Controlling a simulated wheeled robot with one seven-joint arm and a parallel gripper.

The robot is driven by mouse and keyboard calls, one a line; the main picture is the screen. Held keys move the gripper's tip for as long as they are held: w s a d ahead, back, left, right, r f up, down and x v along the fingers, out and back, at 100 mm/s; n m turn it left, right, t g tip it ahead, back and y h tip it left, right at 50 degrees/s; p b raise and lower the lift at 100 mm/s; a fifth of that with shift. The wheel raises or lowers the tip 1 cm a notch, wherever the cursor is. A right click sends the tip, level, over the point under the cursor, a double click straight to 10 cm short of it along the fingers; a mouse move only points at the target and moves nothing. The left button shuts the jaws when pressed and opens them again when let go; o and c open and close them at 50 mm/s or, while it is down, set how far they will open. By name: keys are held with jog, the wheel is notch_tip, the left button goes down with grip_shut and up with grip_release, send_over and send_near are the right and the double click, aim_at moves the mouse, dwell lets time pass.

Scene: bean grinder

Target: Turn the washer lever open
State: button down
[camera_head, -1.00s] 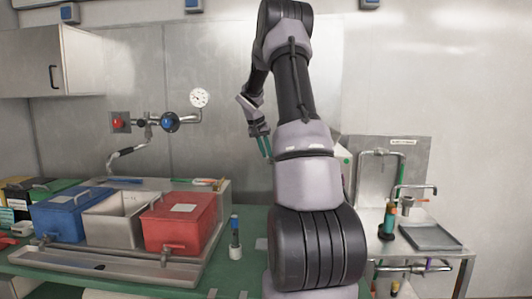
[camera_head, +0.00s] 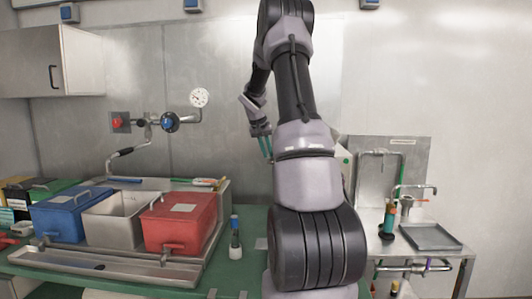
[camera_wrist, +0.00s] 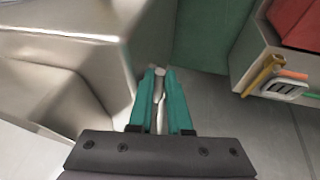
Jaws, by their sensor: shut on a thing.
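My gripper (camera_wrist: 160,98) has two teal fingers, shut on a slim pale metal lever (camera_wrist: 160,90) in the wrist view. The lever, which looks like the washer lever, lies along the gap between the fingers, and its far end shows just past their tips. In the head view my gripper (camera_head: 265,147) hangs fingers down left of my arm, in front of the steel wall. The lever and what it is fixed to cannot be made out there. How far the lever is turned cannot be told.
A steel housing with a deep hollow (camera_wrist: 60,60) lies close left of my fingers in the wrist view. Blue (camera_head: 65,212) and red (camera_head: 180,222) boxes stand at left on the green table (camera_head: 255,225).

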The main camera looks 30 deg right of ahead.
jog(key=c, duration=1.1)
grip_release()
jog(key=v, duration=1)
jog(key=shift+s+a+r, duration=0.15)
jog(key=shift+r, duration=0.2)
jog(key=shift+c, duration=1.1)
jog(key=shift+w+r, duration=0.2)
jog(key=shift+w, duration=0.15)
grip_shut()
jog(key=w+r+g, duration=0.1)
jog(key=w+r, duration=0.2)
jog(key=w, duration=0.1)
jog(key=s+x, duration=0.1)
jog(key=x, duration=1.2)
jog(key=shift+s+f+m+y, duration=0.15)
jog(key=shift+s+m+y, duration=0.15)
jog(key=shift+m, duration=0.1)
